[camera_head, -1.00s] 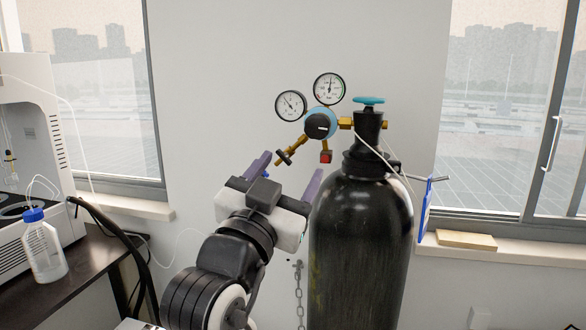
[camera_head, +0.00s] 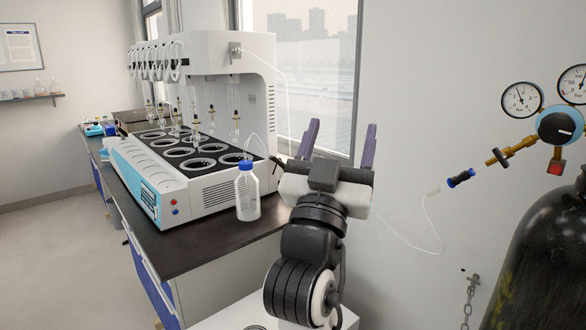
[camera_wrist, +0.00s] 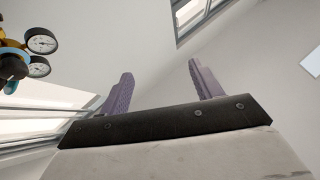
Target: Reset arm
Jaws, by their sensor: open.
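My gripper (camera_head: 339,140) is open and empty, with its two purple fingers pointing up and apart in the head view. It is raised in front of the wall and window edge, to the right of the distiller and left of the gas cylinder. In the wrist view the two fingers (camera_wrist: 158,85) stand wide apart with nothing between them. My arm below it is bent, and its lower links are cut off by the picture's bottom edge.
The multi distiller (camera_head: 220,195) stands on a dark bench (camera_head: 190,245) at left, with a blue-capped bottle (camera_head: 247,198) at its corner. A black gas cylinder (camera_head: 545,265) with a regulator (camera_head: 560,125) is at right. A thin tube with a dark connector (camera_head: 461,178) hangs near the regulator. Floor at far left is clear.

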